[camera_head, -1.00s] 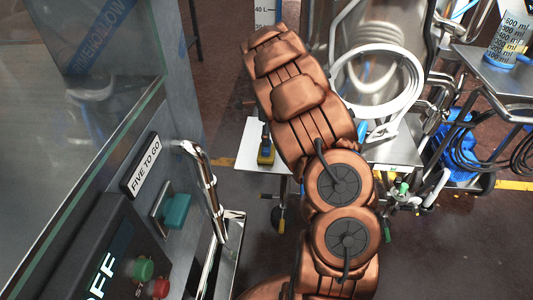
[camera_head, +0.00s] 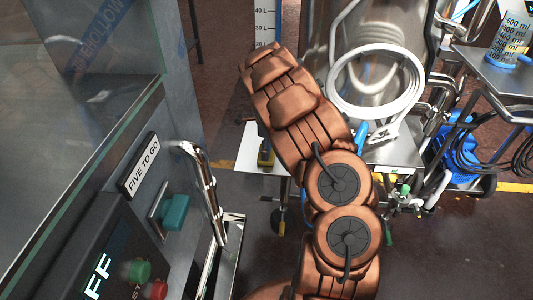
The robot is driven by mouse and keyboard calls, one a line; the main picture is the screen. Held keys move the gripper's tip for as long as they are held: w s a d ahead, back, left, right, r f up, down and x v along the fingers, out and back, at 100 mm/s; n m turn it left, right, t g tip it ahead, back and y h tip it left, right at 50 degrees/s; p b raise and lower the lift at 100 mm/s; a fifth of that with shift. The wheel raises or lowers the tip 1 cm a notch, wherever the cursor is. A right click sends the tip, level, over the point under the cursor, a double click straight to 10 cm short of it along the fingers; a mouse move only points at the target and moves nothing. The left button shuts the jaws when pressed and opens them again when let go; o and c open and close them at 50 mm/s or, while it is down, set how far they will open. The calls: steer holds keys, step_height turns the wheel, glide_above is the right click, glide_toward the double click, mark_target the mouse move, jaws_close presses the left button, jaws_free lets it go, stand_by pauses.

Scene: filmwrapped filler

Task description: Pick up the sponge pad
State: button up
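My arm crosses the middle of the view and covers much of the table. My gripper is not visible; the arm's far end points to the upper left, and what it holds, if anything, cannot be seen.
A coiled white hose (camera_head: 376,92) hangs in front of a steel vessel behind the table. A control panel with green and red buttons (camera_head: 138,270) and a bent steel handle (camera_head: 205,185) stand at left. A metal side table (camera_head: 500,80) is at right.

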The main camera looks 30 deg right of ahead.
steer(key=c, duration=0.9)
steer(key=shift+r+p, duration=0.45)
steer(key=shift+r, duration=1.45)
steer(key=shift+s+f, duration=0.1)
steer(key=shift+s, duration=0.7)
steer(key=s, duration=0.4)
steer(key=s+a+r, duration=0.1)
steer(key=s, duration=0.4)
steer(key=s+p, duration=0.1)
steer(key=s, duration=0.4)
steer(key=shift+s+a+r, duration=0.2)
